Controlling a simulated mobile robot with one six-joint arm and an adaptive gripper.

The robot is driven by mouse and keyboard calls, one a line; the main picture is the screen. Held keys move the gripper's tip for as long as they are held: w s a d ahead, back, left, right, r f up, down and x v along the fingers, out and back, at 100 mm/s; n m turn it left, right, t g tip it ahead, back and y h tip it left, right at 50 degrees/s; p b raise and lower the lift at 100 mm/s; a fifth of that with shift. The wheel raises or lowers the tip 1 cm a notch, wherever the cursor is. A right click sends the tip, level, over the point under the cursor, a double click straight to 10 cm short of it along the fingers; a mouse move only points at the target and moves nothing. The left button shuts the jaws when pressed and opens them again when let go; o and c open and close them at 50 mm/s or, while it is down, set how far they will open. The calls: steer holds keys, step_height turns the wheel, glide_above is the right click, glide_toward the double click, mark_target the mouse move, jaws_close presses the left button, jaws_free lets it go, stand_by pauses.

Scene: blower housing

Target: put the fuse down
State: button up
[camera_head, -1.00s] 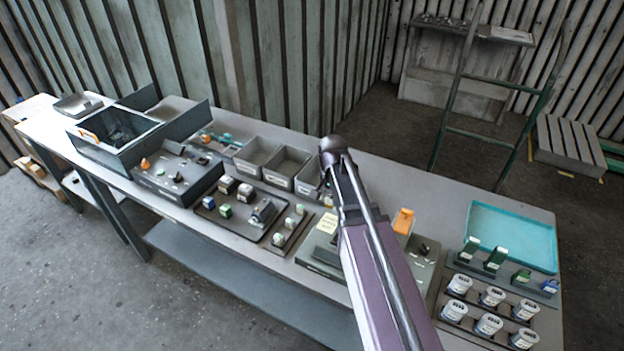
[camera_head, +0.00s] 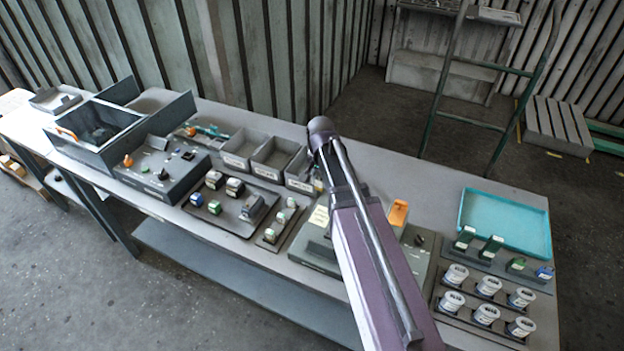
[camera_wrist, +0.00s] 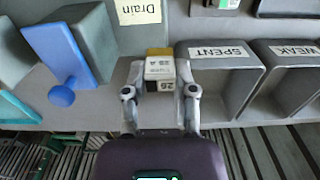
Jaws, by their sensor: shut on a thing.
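My gripper (camera_wrist: 160,100) is shut on a small fuse (camera_wrist: 159,70) with a white printed body and a yellow-brown end, in the wrist view. The fuse is beside the grey bin labelled SPENT (camera_wrist: 217,53), to its left in that view. A bin labelled WEAK (camera_wrist: 295,50) stands farther right. I cannot tell whether the fuse touches the bench. In the head view my arm hides the fuse and most of my gripper, near the right end of the row of grey bins (camera_head: 270,172).
A note reading Drain (camera_wrist: 139,11) and a blue lever-like part (camera_wrist: 62,55) are left in the wrist view. In the head view, a teal tray (camera_head: 505,224), several white cylinders (camera_head: 487,287) and a small-block tray (camera_head: 232,222) share the bench.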

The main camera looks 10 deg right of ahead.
steer(key=w, duration=1.5)
steer(key=shift+w+d+f+b, duration=0.2)
steer(key=shift+w+f+b, duration=0.15)
steer(key=shift+w+f, duration=0.05)
step_height(320, 180, down, 6)
steer(key=b, duration=0.6)
steer(key=shift+f, duration=0.15)
steer(key=shift+f+b, duration=0.1)
steer(key=shift+b, duration=0.2)
steer(key=shift+f+b, duration=1.75)
steer(key=shift+f, duration=0.2)
steer(key=o, duration=0.9)
